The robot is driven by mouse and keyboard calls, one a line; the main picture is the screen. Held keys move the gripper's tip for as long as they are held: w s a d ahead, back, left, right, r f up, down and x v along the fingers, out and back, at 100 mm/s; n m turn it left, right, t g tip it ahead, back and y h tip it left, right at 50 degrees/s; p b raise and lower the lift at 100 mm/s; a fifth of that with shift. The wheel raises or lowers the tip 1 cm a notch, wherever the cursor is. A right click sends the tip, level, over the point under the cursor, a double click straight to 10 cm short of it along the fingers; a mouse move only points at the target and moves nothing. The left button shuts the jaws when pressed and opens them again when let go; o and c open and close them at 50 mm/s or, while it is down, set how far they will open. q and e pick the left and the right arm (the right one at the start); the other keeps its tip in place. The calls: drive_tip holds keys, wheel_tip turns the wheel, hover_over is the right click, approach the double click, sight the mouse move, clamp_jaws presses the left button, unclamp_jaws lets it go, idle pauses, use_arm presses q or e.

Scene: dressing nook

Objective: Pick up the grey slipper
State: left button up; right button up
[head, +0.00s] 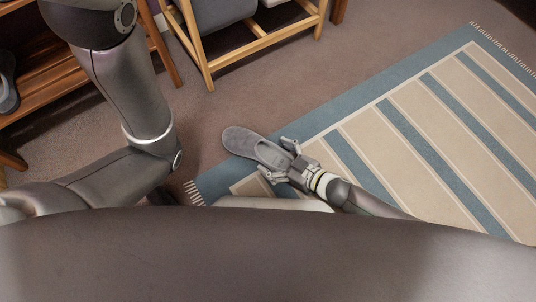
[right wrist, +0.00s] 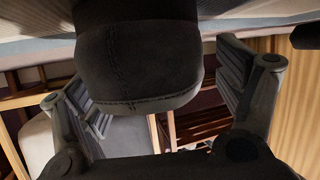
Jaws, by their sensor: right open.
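The grey slipper (head: 239,140) lies at the edge of the striped rug, its toe pointing to the upper left and its heel toward my right gripper. My right gripper (head: 280,161) is open, with one finger on each side of the slipper's heel end. In the right wrist view the dark, stitched heel (right wrist: 138,62) fills the upper middle between the two spread fingers (right wrist: 162,88). Gaps show beside the heel in that view, and I see no grip on it. My left gripper is out of view; only my left arm shows at the left.
The blue and beige striped rug (head: 404,112) covers the right side of the floor. A wooden rack (head: 62,83) with a dark shoe (head: 7,82) stands at the left. A wooden-framed piece of furniture (head: 254,46) stands at the back. Bare brown floor (head: 240,100) lies beyond the slipper.

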drive_tip(key=shift+w+a+f, duration=0.15)
drive_tip(key=shift+w+a, duration=0.05)
drive_tip(key=shift+a, duration=0.05)
drive_tip(key=c, duration=1.2)
